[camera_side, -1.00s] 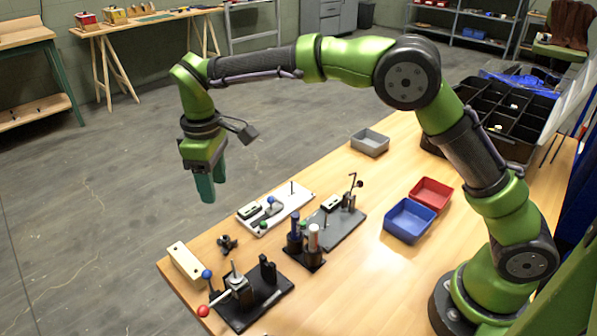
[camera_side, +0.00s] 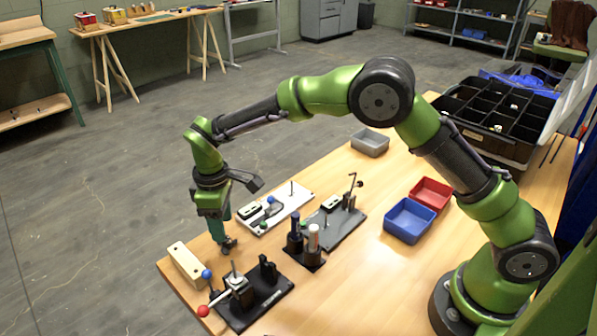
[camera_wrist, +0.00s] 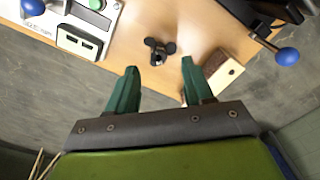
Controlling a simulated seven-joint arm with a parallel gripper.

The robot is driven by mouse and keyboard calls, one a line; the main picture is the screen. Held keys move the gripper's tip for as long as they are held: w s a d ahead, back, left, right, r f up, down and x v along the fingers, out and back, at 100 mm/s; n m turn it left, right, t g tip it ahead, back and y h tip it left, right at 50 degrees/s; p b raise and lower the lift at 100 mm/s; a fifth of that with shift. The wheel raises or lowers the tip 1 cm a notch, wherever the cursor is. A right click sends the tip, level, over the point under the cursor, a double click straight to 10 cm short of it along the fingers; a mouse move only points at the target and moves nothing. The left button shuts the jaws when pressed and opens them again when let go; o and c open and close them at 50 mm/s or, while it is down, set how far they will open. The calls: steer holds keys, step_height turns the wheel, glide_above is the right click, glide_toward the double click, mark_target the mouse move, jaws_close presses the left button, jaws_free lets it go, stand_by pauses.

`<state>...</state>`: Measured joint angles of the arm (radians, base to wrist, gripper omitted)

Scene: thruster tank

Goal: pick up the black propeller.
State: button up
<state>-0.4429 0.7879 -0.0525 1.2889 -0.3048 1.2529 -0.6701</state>
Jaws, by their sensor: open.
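The black propeller (camera_wrist: 157,50) lies on the wooden table near its edge. In the wrist view it shows past the fingertips, roughly between them and nearer the right one. In the side view the propeller (camera_side: 230,244) is partly hidden behind my gripper's fingers. My gripper (camera_side: 222,240) points down with its green fingers low over the propeller. The wrist view shows both fingers of my gripper (camera_wrist: 159,66) apart, with nothing held between them. I cannot tell how high the fingertips are above the propeller.
A cream block (camera_side: 187,264) lies close to the propeller. A black fixture (camera_side: 252,296) with a red-knobbed lever stands in front. A white board (camera_side: 275,212) and a black holder with cylinders (camera_side: 305,255) stand nearby. Blue (camera_side: 409,220) and red (camera_side: 431,194) bins are farther right.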

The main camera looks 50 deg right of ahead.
mark_target(225, 244)
step_height(225, 244, down, 4)
steer(key=shift+w+f, duration=0.1)
steer(key=shift+f, duration=0.1)
steer(key=shift+c, duration=0.4)
jaws_close()
